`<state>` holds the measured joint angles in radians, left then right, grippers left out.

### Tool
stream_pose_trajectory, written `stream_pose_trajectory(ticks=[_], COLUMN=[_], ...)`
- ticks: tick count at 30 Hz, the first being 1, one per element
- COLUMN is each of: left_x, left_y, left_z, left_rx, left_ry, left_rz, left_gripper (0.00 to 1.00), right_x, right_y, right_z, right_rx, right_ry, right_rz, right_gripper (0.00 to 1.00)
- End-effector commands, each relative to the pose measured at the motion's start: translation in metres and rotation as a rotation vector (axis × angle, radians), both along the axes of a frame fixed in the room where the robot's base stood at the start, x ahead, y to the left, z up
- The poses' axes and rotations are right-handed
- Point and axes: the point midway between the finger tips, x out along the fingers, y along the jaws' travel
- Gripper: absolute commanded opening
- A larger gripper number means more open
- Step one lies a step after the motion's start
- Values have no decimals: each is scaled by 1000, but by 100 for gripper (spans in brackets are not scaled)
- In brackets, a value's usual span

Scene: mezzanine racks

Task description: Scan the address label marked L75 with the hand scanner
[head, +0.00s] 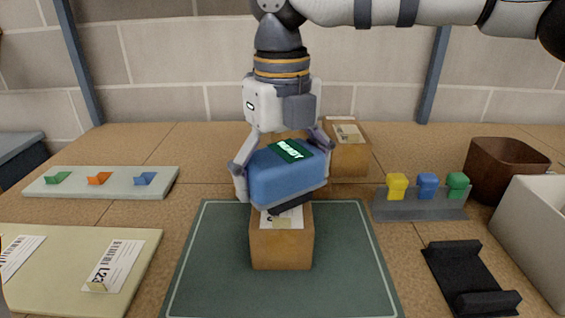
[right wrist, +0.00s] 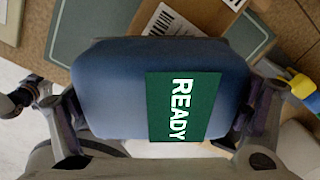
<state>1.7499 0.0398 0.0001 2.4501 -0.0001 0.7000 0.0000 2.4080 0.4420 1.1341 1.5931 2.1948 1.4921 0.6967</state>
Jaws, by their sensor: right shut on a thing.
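My right gripper (head: 284,172) is shut on the blue hand scanner (head: 275,185), with a finger on each side of it. The scanner's green display reads READY, and it also shows in the right wrist view (right wrist: 110,90). The scanner is just above a cardboard box (head: 281,249) on the green mat. A white label (head: 283,220) on that box is partly hidden by the scanner, and its text is not readable. No label that reads L75 can be made out.
A pale board (head: 45,275) at front left carries a label reading L23 (head: 114,267) and another label cut off by the edge. More cardboard boxes (head: 350,157) stand behind the scanner. A grey rack with coloured pieces (head: 420,206), a black cradle (head: 468,278) and bins stand right.

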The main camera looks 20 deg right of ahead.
Motion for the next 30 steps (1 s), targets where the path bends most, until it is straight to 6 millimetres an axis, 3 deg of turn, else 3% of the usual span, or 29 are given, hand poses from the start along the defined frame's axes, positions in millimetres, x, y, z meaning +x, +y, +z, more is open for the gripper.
stream_pose_trajectory(ticks=[30], left_x=[0], left_y=[0], left_z=[0], left_rx=[0], left_ry=[-1], left_rz=[0], left_gripper=[0], right_x=[0], right_y=[0], right_z=[-5], right_rx=[2], right_ry=[-2], right_rz=[0], right_gripper=[54])
